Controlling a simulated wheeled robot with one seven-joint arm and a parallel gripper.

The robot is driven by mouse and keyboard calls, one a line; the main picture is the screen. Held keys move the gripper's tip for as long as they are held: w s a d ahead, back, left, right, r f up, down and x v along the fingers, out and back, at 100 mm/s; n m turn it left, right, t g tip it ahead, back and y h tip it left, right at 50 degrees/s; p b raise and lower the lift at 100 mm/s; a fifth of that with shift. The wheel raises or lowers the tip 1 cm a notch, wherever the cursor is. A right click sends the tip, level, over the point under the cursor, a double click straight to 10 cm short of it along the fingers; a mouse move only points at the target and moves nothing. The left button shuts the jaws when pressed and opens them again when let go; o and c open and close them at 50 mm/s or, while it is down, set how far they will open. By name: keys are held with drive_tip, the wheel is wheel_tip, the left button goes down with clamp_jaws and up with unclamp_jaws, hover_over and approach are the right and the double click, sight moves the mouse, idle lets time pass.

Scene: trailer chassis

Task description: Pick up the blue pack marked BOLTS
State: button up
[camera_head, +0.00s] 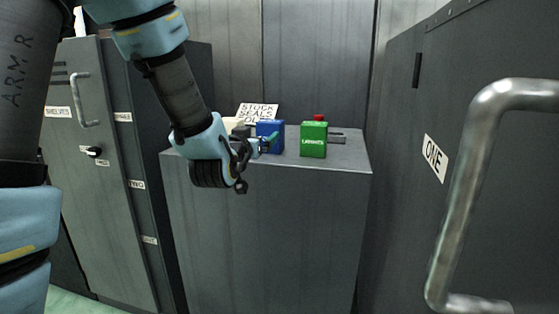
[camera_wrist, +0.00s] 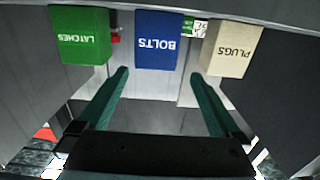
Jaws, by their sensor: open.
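The blue pack marked BOLTS (camera_wrist: 163,38) stands between two other packs in the wrist view, where its lettering is upside down. In the head view the blue pack (camera_head: 270,127) stands on the grey cabinet top (camera_head: 345,158), partly hidden by my gripper (camera_head: 264,145). In the wrist view my gripper (camera_wrist: 160,75) is open and empty. Its two teal fingers point at the blue pack, one towards each side, with the tips apart from it and short of its sides.
A green pack marked LATCHES (camera_wrist: 80,36) and a cream pack marked PLUGS (camera_wrist: 231,48) flank the blue pack closely. A white sign (camera_head: 257,112) and a small red thing (camera_head: 319,117) are behind.

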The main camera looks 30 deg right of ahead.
sight(271, 121)
drive_tip(key=x, duration=0.7)
drive_tip(key=p+x, duration=0.1)
drive_tip(key=x, duration=0.2)
drive_tip(key=shift+d+r, duration=0.35)
drive_tip(key=shift+d, duration=0.15)
drive_tip(key=shift+c, duration=0.2)
drive_tip(key=c, duration=1.3)
